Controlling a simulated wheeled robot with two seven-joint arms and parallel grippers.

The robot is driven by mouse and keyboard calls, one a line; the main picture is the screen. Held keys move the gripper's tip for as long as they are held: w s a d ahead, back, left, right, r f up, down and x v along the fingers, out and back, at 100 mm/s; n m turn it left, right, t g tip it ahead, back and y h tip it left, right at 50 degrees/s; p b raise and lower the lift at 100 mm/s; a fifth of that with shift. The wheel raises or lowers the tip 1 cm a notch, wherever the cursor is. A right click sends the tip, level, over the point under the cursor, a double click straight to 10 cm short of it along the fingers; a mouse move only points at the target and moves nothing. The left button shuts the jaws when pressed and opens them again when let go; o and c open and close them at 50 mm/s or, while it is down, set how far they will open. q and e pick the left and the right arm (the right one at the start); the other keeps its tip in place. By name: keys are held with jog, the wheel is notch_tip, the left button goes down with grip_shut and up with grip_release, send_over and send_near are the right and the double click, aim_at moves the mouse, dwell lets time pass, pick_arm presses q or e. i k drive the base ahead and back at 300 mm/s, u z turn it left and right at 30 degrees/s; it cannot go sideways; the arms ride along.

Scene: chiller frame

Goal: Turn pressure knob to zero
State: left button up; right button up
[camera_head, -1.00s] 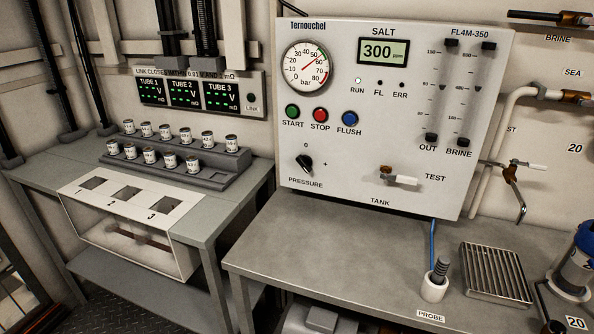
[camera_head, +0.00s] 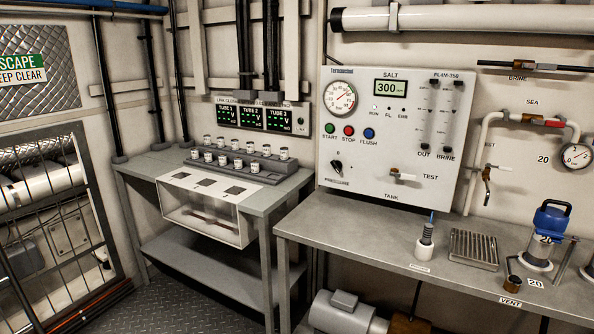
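The black pressure knob (camera_head: 337,167) sits at the lower left of the white control panel (camera_head: 385,215), under the green, red and blue buttons. A "0" mark is above it. Its pointer looks turned to the upper left, but it is small here. The round pressure gauge (camera_head: 341,97) is at the panel's upper left; its needle seems to point to the upper right. The SALT display (camera_head: 391,87) reads 300. Neither of my grippers is in view.
A metal bench (camera_head: 330,231) stands below the panel, with a probe holder (camera_head: 425,249), a drain grate (camera_head: 474,248) and a blue-topped container (camera_head: 546,232). A grey table (camera_head: 142,165) with small cups stands left. The chequered floor (camera_head: 215,290) in front is clear.

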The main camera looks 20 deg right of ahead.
aim_at(337, 165)
jog(key=u, duration=0.4)
jog(key=i, duration=0.95)
jog(key=z, duration=0.05)
